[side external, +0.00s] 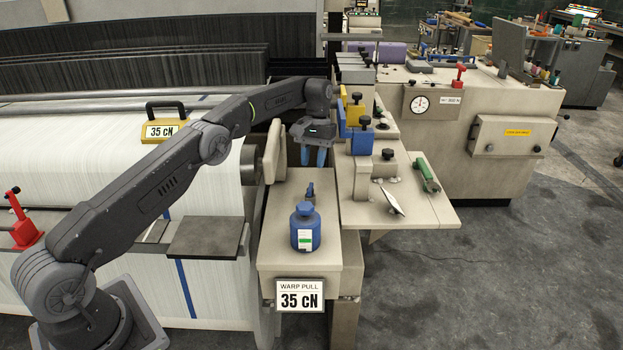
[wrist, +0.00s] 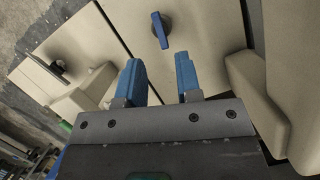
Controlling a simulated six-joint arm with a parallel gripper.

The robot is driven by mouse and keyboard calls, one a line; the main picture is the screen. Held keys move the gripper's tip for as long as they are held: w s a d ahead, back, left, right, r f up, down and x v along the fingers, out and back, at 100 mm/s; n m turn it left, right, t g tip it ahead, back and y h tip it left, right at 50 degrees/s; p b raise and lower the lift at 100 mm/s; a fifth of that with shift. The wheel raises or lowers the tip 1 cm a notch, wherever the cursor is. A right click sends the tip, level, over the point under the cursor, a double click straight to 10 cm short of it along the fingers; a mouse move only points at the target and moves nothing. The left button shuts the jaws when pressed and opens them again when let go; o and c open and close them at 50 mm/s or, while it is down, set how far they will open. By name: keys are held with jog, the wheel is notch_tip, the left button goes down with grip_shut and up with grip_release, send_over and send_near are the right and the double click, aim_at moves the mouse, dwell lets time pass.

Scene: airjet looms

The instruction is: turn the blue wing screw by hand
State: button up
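The blue wing screw (wrist: 161,30) stands on a beige surface at the top of the wrist view, beyond my fingertips. In the side external view, the small dark blue wing screw (side external: 310,189) shows on the beige block, just behind a blue bottle. My gripper (side external: 315,157) points down above the block's far end, behind and above the screw. In the wrist view my gripper (wrist: 159,70) has its two blue fingers apart, with a clear gap between them and nothing held. The fingers are not touching the screw.
A rounded beige part (side external: 274,152) is close left of my gripper. Blue and yellow blocks (side external: 352,115) and a green-handled part (side external: 427,174) lie to the right.

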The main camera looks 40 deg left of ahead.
aim_at(311, 186)
jog(key=shift+x, duration=3.2)
jog(key=shift+s+f, duration=0.1)
jog(key=shift+c, duration=0.3)
grip_shut()
